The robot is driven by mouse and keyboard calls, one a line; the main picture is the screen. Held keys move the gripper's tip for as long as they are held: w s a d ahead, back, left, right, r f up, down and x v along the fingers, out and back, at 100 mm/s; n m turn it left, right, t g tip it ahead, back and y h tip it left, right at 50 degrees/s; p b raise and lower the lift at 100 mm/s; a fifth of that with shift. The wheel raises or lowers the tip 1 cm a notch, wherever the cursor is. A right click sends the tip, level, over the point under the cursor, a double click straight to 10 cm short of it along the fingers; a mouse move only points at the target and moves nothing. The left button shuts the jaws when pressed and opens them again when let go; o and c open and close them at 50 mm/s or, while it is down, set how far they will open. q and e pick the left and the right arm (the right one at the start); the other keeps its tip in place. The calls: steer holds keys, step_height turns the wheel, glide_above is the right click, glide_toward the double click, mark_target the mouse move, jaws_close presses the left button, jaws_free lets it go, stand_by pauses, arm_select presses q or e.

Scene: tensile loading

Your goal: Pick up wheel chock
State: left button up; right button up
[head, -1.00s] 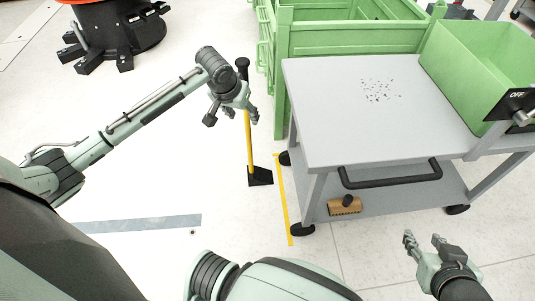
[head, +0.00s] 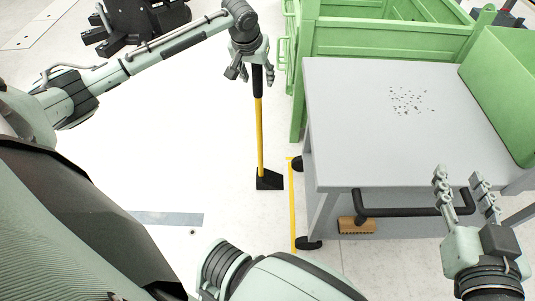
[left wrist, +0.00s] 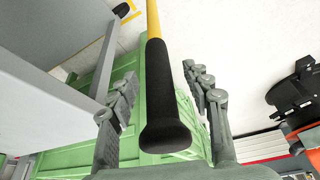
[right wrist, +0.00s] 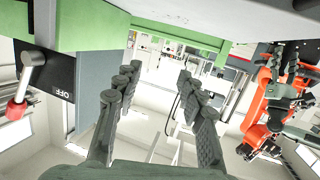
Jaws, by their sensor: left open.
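The wheel chock (head: 269,181) is a black wedge on the floor with a tall yellow handle (head: 260,135) standing upright, topped by a black grip. My left gripper (head: 254,74) is open at the top of this handle. In the left wrist view the black grip (left wrist: 162,95) lies between the spread fingers, with visible gaps on both sides. My right gripper (head: 459,178) is open and empty at the front right of the grey cart. The right wrist view shows nothing between its fingers (right wrist: 156,85).
The grey cart (head: 350,120) stands right of the chock, with a black push handle (head: 400,211) and a brush (head: 356,225) below. A green crate (head: 385,38) is behind it, a green bin (head: 505,85) to the right. Floor left of the chock is clear.

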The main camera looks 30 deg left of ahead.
arm_select(q)
steer(key=shift+w+f, duration=0.3)
steer(key=shift+f, duration=0.35)
jaws_close()
steer(key=shift+w+r, duration=0.1)
steer(key=shift+r, duration=0.1)
